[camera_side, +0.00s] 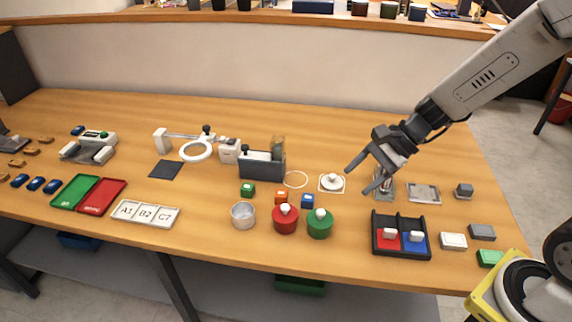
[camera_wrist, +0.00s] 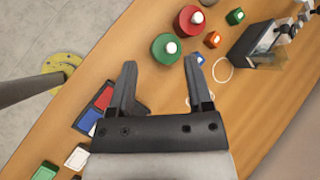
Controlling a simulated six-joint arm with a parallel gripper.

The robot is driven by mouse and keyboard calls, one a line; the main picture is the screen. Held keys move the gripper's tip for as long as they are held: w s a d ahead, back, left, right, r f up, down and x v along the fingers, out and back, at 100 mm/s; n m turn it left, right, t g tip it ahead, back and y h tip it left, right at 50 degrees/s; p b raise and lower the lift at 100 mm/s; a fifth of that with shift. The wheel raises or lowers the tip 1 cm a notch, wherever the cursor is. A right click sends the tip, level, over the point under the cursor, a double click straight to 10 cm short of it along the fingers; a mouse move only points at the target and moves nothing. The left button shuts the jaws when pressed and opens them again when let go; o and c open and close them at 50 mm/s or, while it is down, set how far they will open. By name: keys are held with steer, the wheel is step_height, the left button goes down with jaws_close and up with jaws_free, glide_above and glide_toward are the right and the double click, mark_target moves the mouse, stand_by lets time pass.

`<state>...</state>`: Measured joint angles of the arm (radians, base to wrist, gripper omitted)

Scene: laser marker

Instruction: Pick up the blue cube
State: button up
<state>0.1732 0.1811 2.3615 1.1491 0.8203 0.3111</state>
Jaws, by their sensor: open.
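The small blue cube (camera_side: 308,201) sits on the wooden table, just behind the green round pot and to the right of the orange cube (camera_side: 281,197). In the wrist view the blue cube (camera_wrist: 200,59) shows just beyond the tip of the right finger. My gripper (camera_side: 368,179) is open and empty. It is above the table to the right of the blue cube, with its fingers pointing left and down. In the wrist view my gripper (camera_wrist: 160,64) has nothing between its fingers.
The green pot (camera_side: 320,226) and red pot (camera_side: 285,221) stand close in front of the cubes. A green cube (camera_side: 247,190) lies left. A dark grey block device (camera_side: 262,168) stands behind. A divided tray (camera_side: 375,245) lies to the right.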

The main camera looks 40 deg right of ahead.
steer(key=w+d+r+m+t+y, duration=0.1)
steer(key=w+d+m+t, duration=0.3)
steer(key=w+m+t, duration=0.5)
steer(key=m+g, duration=0.2)
steer(key=g, duration=0.1)
glide_toward(308, 197)
steer(key=shift+w+a+f, duration=0.6)
steer(key=shift+a+f, duration=0.1)
steer(key=shift+f, duration=0.25)
steer(key=shift+x, duration=3.95)
steer(key=shift+w+r+t, duration=0.1)
steer(key=shift+w+t, duration=0.05)
steer(key=shift+t, duration=0.15)
steer(key=shift+d, duration=0.1)
jaws_close()
